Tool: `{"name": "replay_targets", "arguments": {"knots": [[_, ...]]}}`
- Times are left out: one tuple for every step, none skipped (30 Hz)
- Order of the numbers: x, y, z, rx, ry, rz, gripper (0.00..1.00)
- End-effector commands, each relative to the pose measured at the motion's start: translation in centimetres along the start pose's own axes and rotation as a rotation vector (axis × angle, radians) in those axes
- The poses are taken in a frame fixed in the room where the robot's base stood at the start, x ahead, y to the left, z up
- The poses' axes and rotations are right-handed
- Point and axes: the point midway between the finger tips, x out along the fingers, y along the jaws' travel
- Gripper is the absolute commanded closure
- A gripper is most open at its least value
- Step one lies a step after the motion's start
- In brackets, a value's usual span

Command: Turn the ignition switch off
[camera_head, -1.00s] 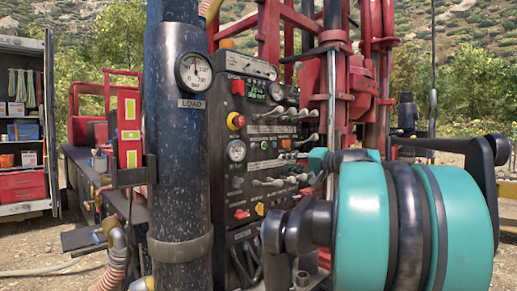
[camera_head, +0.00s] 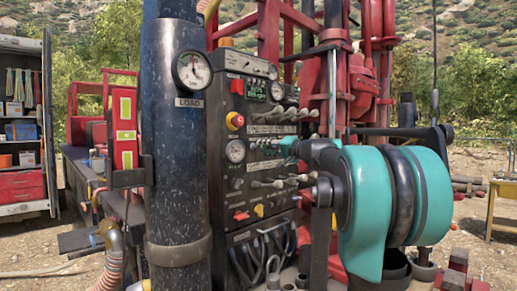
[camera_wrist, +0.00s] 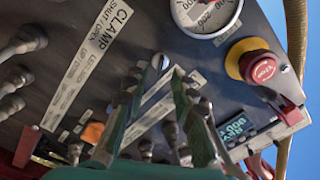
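Contact with the panel is not clear. No label reading ignition is legible.
The post (camera_head: 178,140) blocks the left side. Red rig pipes (camera_head: 340,85) stand behind my arm.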

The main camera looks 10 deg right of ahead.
Motion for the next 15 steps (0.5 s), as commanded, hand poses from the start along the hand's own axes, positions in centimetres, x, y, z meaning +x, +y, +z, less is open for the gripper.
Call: {"name": "replay_targets", "arguments": {"knots": [[0.9, 0.0, 0.1, 0.000, -0.002, -0.001, 0.74], [1.3, 0.0, 0.1, 0.000, -0.002, -0.001, 0.74], [1.9, 0.0, 0.1, 0.000, -0.002, -0.001, 0.74], [2.2, 0.0, 0.0, 0.000, -0.001, -0.001, 0.74], [2.5, 0.0, 0.0, 0.000, -0.001, 0.000, 0.74], [2.8, 0.0, 0.0, 0.000, 0.000, 0.000, 0.74], [3.0, 0.0, 0.0, 0.000, 0.000, 0.000, 0.74], [3.2, 0.0, 0.0, 0.000, 0.000, 0.000, 0.74], [3.4, 0.0, 0.0, 0.000, 0.000, 0.000, 0.74], [3.5, 0.0, 0.0, 0.000, 0.000, 0.000, 0.74], [3.6, 0.0, 0.0, 0.000, 0.000, 0.000, 0.74], [3.7, 0.0, 0.0, 0.000, 0.000, 0.000, 0.74], [3.7, 0.0, 0.0, 0.000, 0.000, 0.000, 0.74], [3.7, 0.0, 0.0, 0.000, 0.000, 0.000, 0.74], [3.7, 0.0, 0.0, 0.000, 0.000, 0.000, 0.74]]}}
